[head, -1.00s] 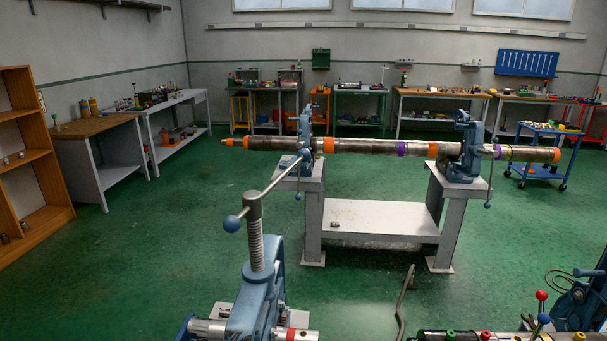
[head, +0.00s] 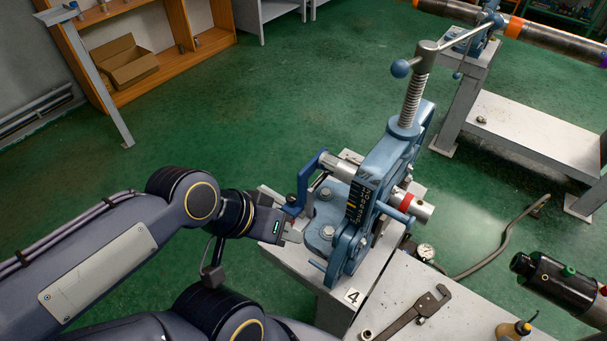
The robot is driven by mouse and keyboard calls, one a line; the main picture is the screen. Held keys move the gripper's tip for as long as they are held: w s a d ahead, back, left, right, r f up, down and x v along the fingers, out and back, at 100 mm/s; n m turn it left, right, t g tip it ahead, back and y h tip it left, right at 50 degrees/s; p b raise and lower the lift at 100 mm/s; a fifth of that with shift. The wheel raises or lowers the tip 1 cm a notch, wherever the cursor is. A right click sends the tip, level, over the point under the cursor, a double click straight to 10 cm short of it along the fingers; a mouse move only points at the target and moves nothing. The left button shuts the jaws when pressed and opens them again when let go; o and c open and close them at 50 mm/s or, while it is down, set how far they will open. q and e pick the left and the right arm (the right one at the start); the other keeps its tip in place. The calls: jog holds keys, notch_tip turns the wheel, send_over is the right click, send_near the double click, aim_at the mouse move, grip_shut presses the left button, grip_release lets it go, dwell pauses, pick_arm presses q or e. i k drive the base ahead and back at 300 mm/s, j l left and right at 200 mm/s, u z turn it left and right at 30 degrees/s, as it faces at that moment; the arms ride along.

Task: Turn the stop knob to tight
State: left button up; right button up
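A blue pipe vise (head: 375,190) with a threaded screw and a ball-ended handle stands on a grey stand in the head view. A metal pipe (head: 422,209) with a red band passes through it. A blue bracket (head: 308,182) stands at the pipe's left end. A small dark knob with some red (head: 291,200), perhaps the stop knob, is low beside the bracket. My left gripper (head: 293,227) is at this knob, left of the vise. Its fingers are small and partly hidden, so I cannot tell if they grip it. My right gripper is not in view.
A grey bench (head: 390,290) in front holds a pipe wrench (head: 415,310). A gauge (head: 425,251) and a hose (head: 510,235) lie behind it. A black cylindrical tool (head: 560,280) is at the right. A wooden shelf (head: 170,60) stands at the back left; green floor between is clear.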

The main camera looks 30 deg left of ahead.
aim_at(291, 199)
jog(key=k+u, duration=0.15)
jog(key=u, duration=0.3)
jog(key=k+j+u, duration=0.1)
jog(key=u, duration=0.35)
jog(key=k+j+u, duration=0.1)
jog(key=u, duration=0.35)
jog(key=i, duration=0.45)
